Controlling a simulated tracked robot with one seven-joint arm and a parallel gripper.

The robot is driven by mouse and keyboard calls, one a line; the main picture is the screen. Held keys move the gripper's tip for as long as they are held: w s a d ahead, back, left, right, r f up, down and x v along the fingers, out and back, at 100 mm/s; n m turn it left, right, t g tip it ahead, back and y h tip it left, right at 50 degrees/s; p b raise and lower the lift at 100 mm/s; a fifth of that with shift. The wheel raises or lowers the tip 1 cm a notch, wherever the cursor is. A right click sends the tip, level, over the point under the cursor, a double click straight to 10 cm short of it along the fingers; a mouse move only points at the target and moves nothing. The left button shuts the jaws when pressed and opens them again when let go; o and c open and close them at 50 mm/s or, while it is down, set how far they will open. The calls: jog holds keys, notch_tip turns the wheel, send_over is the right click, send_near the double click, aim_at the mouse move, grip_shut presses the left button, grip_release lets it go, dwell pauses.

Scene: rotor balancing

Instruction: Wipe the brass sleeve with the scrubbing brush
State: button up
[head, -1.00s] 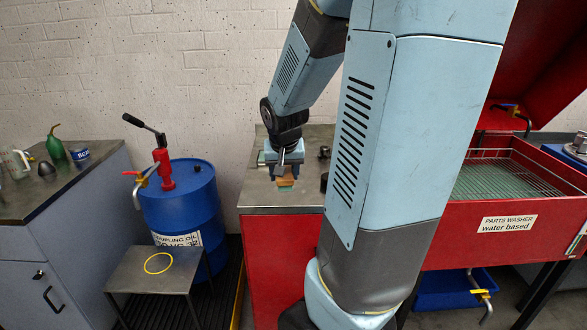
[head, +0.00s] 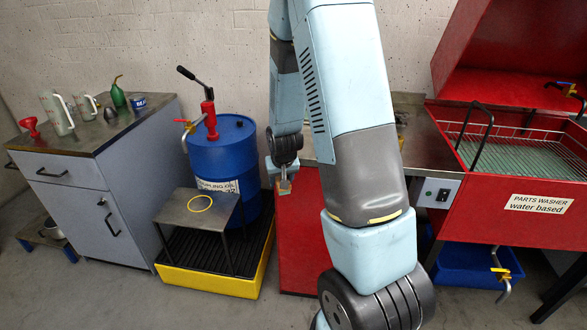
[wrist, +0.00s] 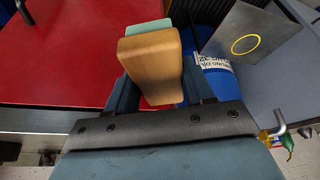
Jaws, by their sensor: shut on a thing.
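My gripper (head: 284,187) hangs low in front of the red cabinet, right of the blue drum. In the wrist view its fingers are closed on a smooth tan wooden block, which appears to be the scrubbing brush (wrist: 153,62). A teal strip shows beyond the block's far end. The bristles cannot be made out. The brush is small in the head view, at the fingertips. I cannot identify the brass sleeve in either view; my arm covers part of the bench top.
The blue drum (head: 222,160) stands over a yellow-edged tray (head: 205,283). A small metal table (head: 178,208) with a yellow ring (head: 200,203) is in front. A grey cabinet (head: 75,185) is left, the red parts washer (head: 470,200) right. The red cabinet (head: 298,245) is close to my gripper.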

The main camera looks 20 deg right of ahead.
jog(key=w+a+f+n, duration=0.1)
jog(key=w+a+f, duration=0.1)
jog(key=f, duration=0.3)
jog(key=w+a+f+y, duration=0.1)
jog(key=w+a+f, duration=0.1)
jog(key=f, duration=0.3)
jog(key=shift+a+f+n, duration=0.3)
jog(key=shift+a+n, duration=0.1)
jog(key=shift+a, duration=0.5)
jog(key=shift+w+f, duration=0.15)
jog(key=shift+a+f, duration=0.1)
jog(key=shift+a, duration=0.05)
